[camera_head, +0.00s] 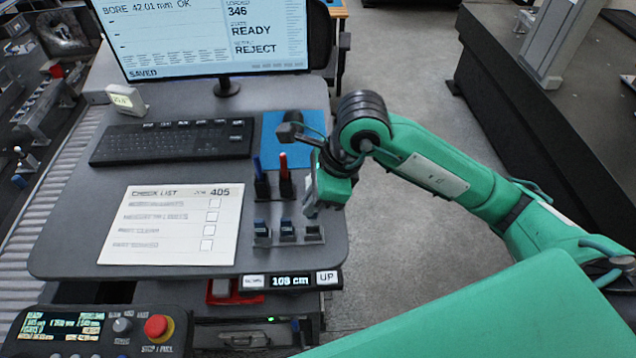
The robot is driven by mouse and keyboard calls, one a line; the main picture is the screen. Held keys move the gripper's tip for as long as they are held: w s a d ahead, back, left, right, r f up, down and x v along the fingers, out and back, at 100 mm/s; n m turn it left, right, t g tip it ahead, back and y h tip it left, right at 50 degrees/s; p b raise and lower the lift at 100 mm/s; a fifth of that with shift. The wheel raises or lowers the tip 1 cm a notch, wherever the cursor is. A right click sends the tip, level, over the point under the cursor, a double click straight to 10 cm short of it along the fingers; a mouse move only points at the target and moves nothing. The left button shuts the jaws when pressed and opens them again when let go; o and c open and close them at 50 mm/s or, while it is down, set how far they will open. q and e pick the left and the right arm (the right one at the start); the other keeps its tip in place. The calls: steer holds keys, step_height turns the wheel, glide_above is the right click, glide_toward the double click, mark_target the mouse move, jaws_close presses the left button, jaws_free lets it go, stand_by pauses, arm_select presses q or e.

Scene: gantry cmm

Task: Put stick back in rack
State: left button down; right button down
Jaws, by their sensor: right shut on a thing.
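A small rack (289,238) sits at the right front of the grey desk, right of the check list. Dark blue sticks stand in its left slot (262,229) and middle slot (287,228). Its right slot (314,233) shows no stick standing in it. My right gripper (311,207) points down just above and behind that right slot. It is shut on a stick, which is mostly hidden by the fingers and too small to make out. I cannot tell whether the stick touches the rack. My left gripper is out of view.
Behind the rack stands a holder with a blue pen (258,168) and a red pen (283,166). A blue mat (290,135), a keyboard (172,143), a monitor (215,35) and the check list (170,225) lie around. The desk's right edge is close to the gripper.

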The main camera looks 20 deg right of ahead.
mark_target(315, 214)
steer(key=shift+f+b, duration=0.5)
steer(key=shift+f, duration=1.15)
steer(key=shift+b, duration=0.4)
steer(key=shift+f+b, duration=1.45)
steer(key=shift+b, duration=0.1)
steer(key=c, duration=1.4)
jaws_free()
steer(key=shift+c, duration=0.2)
steer(key=shift+d+r+b, duration=0.25)
steer(key=shift+r+b, duration=0.05)
steer(key=shift+r, duration=0.3)
steer(key=b+v, duration=0.3)
steer(key=v, duration=0.9)
steer(key=shift+r, duration=0.25)
